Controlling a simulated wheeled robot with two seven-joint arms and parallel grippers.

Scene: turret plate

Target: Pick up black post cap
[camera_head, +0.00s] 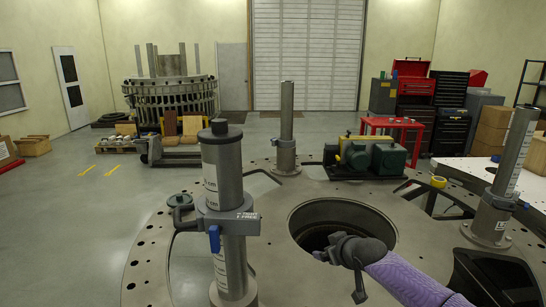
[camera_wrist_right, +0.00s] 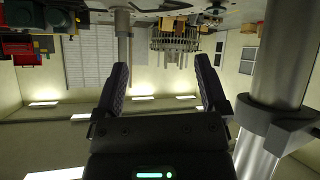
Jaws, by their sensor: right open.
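The black post cap (camera_head: 219,126) sits on top of the near grey post (camera_head: 224,178), left of centre in the head view. My right gripper (camera_head: 339,274) is to the right of this post and lower than the cap, over the front edge of the round hole. In the right wrist view, which is upside down, its two dark fingers (camera_wrist_right: 162,66) are spread with nothing between them. A grey post with a collar (camera_wrist_right: 272,125) stands at the right of that view. The cap cannot be made out there. My left gripper is not in view.
A clamp collar (camera_head: 232,222) with a blue handle is around the near post. Other posts stand behind (camera_head: 286,125) and right (camera_head: 510,170). A green machine (camera_head: 372,157) sits at the plate's back.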

